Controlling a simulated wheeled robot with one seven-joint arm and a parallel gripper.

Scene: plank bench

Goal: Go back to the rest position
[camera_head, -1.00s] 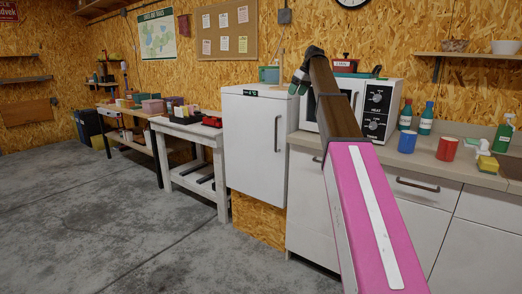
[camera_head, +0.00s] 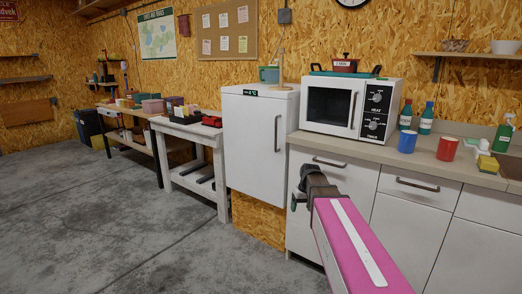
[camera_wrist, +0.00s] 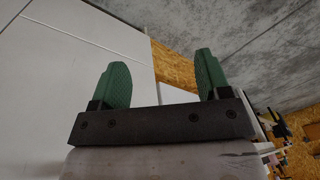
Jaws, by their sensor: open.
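My gripper (camera_wrist: 160,88) shows in the wrist view with its two green fingers spread wide apart and nothing between them. In the head view my pink and dark arm reaches in from the bottom right, and my gripper (camera_head: 296,199) is at its far end, low in front of the white cabinet fronts (camera_head: 333,199). It is below the counter edge and to the right of the small white fridge's lower part. The fingers are partly hidden by the wrist in the head view.
The counter (camera_head: 420,158) holds a white microwave (camera_head: 331,106), a blue cup (camera_head: 407,142), a red cup (camera_head: 447,148) and several bottles. The fridge (camera_head: 256,145) stands left of it. A white table (camera_head: 190,132) is further left. The concrete floor (camera_head: 110,230) is clear.

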